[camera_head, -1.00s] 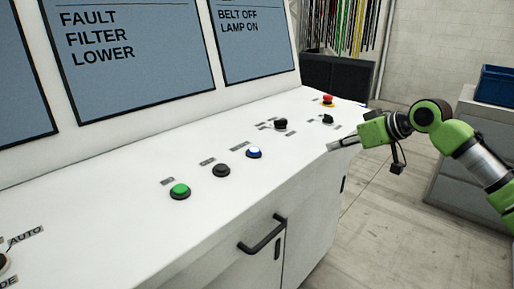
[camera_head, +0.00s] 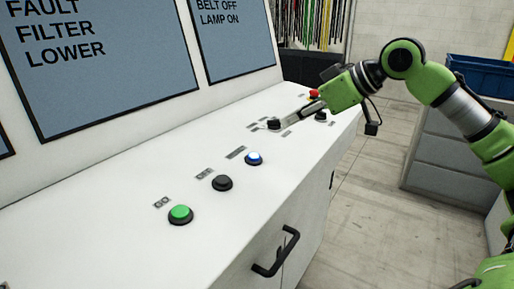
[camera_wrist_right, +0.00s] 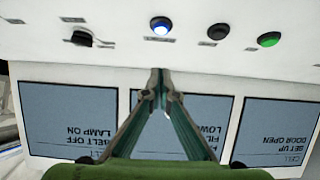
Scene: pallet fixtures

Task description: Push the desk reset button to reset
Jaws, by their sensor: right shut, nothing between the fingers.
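A row of push buttons sits on the white sloped desk (camera_head: 130,240): a green one (camera_head: 180,215), a black one (camera_head: 222,183) and a lit blue one (camera_head: 254,158). My right gripper (camera_head: 284,122) is shut and empty, above the desk beyond the blue button, near a black selector knob (camera_head: 273,124). In the right wrist view the shut fingertips (camera_wrist_right: 158,72) appear below the lit blue button (camera_wrist_right: 160,26), apart from it in the picture. My left gripper is not in view.
A red button (camera_head: 314,93) and another black knob (camera_head: 321,116) sit at the desk's far end, close to my right gripper. Screens (camera_head: 100,45) stand behind the desk. A black handle (camera_head: 276,252) juts from the front. A blue bin (camera_head: 480,76) sits on a grey cabinet.

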